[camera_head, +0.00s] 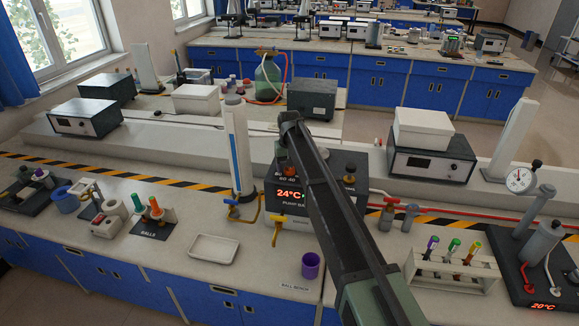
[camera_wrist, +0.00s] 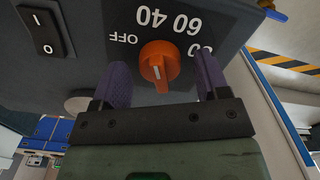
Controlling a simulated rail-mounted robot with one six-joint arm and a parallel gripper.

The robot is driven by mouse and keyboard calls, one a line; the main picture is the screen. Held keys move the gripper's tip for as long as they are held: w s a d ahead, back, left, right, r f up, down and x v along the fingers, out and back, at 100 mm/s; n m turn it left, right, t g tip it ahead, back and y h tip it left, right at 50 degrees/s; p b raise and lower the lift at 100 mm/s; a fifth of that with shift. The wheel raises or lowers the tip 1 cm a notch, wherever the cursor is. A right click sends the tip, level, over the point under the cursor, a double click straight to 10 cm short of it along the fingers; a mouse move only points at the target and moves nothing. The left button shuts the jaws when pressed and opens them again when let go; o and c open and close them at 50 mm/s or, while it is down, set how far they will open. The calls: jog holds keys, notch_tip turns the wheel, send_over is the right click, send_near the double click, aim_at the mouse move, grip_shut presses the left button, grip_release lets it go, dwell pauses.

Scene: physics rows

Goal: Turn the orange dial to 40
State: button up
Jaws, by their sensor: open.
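The orange dial (camera_wrist: 159,64) is on the dark front panel of a device in the wrist view. A short white mark shows on the lower part of its face. The printed 40 and 60 stand above it in the picture, OFF to its upper left, and another number, partly covered, to its right. My gripper (camera_wrist: 163,66) is open, with one purple-padded finger on each side of the dial. Gaps show on both sides; I cannot tell the depth. In the head view the device (camera_head: 287,196) reads 24°C, and my arm covers much of it.
A black rocker switch (camera_wrist: 42,33) sits left of the dial on the panel. In the head view, a tall white cylinder (camera_head: 238,150) stands left of the device, and a purple cup (camera_head: 311,266) and a white tray (camera_head: 214,248) are in front. A tube rack (camera_head: 452,272) stands right.

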notch_tip(320, 180, up, 11)
jog(key=p, duration=1)
jog(key=shift+f, duration=0.2)
jog(key=s+d+f+m+b, duration=0.1)
jog(key=s+d+f+b, duration=0.3)
jog(key=s+d, duration=0.4)
jog(key=s+d+f+m+b, duration=0.1)
jog(key=s+d+f+b, duration=0.4)
jog(key=s, duration=1.2)
jog(key=s+d+f+m+b, duration=0.1)
jog(key=s+d+f+b, duration=0.3)
jog(key=s+d, duration=0.7)
jog(key=s, duration=0.2)
jog(key=shift+s+d+f, duration=0.15)
jog(key=shift+s+f, duration=0.1)
jog(key=shift+s, duration=0.1)
jog(key=shift+f, duration=0.1)
